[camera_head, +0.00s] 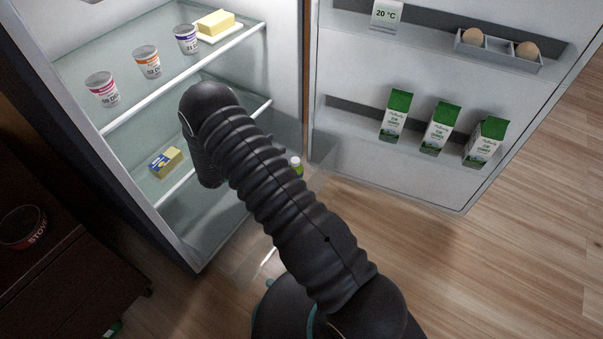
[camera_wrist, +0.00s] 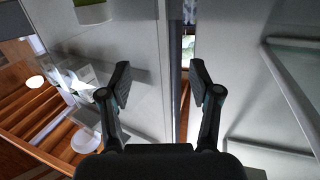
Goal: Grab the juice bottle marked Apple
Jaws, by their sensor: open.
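A small bottle with a white cap and green body (camera_head: 297,166) shows in the head view, low in the open fridge near the door hinge. My arm hides part of it, and its label is too small to read, so I cannot tell whether it says Apple. My gripper (camera_wrist: 160,82) is open and empty in the wrist view, its two black fingers apart before the pale fridge walls. In the head view the gripper is hidden behind my arm. I cannot make out the bottle between the fingers.
The fridge shelves hold several yogurt cups (camera_head: 147,62), butter on a dish (camera_head: 215,24) and a yellow-blue pack (camera_head: 166,162). The open door (camera_head: 340,155) carries green-white cartons (camera_head: 440,128) and an egg tray (camera_head: 497,52). A dark cabinet (camera_head: 60,260) stands left. Wooden floor lies right.

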